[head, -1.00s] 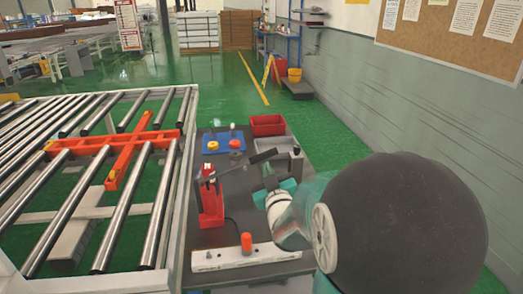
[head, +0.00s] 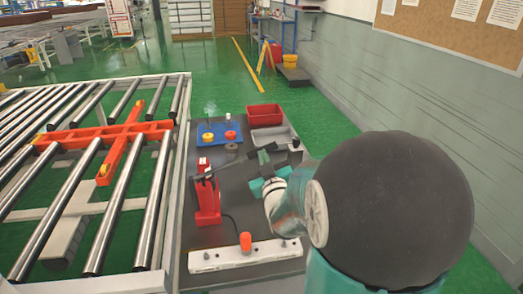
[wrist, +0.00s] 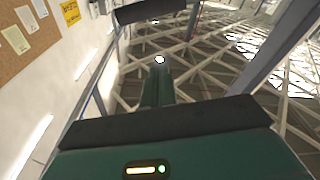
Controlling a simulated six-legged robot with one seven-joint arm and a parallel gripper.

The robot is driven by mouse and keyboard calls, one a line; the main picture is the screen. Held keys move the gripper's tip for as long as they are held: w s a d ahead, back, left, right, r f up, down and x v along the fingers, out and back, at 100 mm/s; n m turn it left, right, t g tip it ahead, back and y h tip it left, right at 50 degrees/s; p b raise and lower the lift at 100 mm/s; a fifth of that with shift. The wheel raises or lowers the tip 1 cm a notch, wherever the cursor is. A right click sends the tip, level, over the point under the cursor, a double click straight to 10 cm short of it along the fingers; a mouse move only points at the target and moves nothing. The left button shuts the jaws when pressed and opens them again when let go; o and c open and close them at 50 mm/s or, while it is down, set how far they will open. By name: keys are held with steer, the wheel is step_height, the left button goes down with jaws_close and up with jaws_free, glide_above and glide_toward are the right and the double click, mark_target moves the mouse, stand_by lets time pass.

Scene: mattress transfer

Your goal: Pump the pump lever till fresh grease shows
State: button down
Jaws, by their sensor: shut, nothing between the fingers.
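The red pump (head: 207,202) stands upright on the dark bench top, left of my arm. No grease can be made out.
A blue tray (head: 203,139) with small knobbed parts, a red bin (head: 264,112) and a grey tray (head: 272,139) lie behind the pump. A white strip (head: 225,258) with an orange knob is in front. A roller conveyor (head: 181,105) borders the bench on the left.

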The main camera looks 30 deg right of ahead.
steer(key=r, duration=0.1)
glide_above(256, 151)
steer(key=shift+r, duration=0.1)
steer(key=f, duration=0.1)
steer(key=s+f, duration=0.2)
steer(key=shift+d+f, duration=0.3)
steer(key=shift+d, duration=0.1)
steer(key=shift+w, duration=0.15)
